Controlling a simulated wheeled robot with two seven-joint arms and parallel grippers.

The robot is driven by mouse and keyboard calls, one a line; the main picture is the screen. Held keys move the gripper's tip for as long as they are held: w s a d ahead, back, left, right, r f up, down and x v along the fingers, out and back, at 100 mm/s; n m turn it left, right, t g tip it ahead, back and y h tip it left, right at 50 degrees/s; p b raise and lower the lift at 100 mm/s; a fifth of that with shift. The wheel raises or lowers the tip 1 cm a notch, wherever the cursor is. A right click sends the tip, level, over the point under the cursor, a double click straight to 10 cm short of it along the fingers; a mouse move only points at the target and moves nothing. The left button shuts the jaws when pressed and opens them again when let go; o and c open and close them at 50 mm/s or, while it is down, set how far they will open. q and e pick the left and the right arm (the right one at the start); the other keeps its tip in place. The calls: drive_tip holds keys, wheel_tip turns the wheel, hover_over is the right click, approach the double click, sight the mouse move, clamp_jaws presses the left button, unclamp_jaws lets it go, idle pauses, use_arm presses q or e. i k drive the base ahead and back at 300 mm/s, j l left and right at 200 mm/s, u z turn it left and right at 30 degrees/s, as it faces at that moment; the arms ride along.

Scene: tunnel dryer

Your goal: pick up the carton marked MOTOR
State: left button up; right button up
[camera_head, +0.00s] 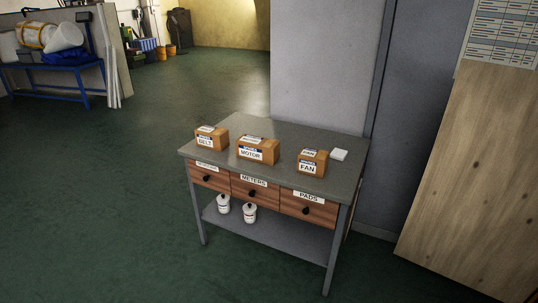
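The carton marked MOTOR (258,150) is a brown box with a white label on its front. It stands in the middle of the grey-topped table (285,131), between two other cartons. The carton marked BELT (212,138) stands to its left, near the table's left edge. The carton marked FAN (312,163) stands to its right. Neither of my grippers shows in the head view.
The table has three wooden drawers, including METERS (254,188) and PADS (308,206). Two white containers (236,208) stand on the lower shelf. A wooden board (475,170) leans at the right. Green floor is open at the left.

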sight(267, 150)
drive_tip(key=i+l, duration=0.25)
drive_tip(key=i+l+z, duration=0.1)
drive_tip(key=i+l, duration=0.15)
drive_tip(key=i, duration=0.25)
drive_tip(key=i+l, duration=0.2)
drive_tip(key=i, duration=0.15)
